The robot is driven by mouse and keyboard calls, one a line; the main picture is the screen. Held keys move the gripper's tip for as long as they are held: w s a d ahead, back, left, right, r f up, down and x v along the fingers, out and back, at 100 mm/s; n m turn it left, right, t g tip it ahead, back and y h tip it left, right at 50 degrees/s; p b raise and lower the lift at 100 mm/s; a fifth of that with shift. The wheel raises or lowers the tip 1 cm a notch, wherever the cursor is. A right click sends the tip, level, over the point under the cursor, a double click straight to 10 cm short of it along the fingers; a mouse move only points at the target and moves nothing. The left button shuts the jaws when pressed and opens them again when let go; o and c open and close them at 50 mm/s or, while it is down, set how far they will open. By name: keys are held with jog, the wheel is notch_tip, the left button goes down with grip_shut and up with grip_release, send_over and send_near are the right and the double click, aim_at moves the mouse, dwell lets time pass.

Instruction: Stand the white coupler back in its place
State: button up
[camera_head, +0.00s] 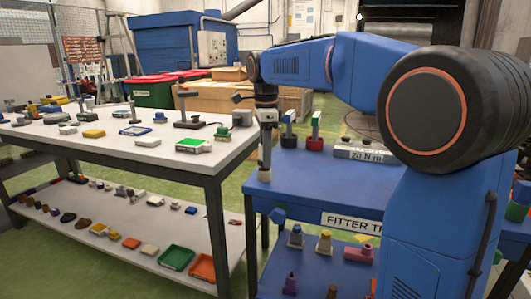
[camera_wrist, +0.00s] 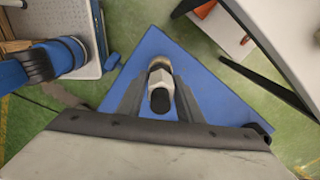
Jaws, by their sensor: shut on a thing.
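My gripper (camera_head: 265,160) points down over the near left corner of the blue fitter table (camera_head: 300,192). In the wrist view, the two grey fingers close on the coupler (camera_wrist: 160,64), with a black oval end facing the camera. I cannot tell whether its lower end touches the table. The fingers hide much of its body.
A white table (camera_head: 120,152) crowded with small parts stands to the left. A lower blue shelf holds several coloured pieces.

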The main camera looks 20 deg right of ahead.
jog(key=shift+f, duration=0.7)
jog(key=o, duration=1.2)
jog(key=shift+r, duration=0.1)
notch_tip(320, 180, up, 17)
jog(key=shift+r, duration=0.1)
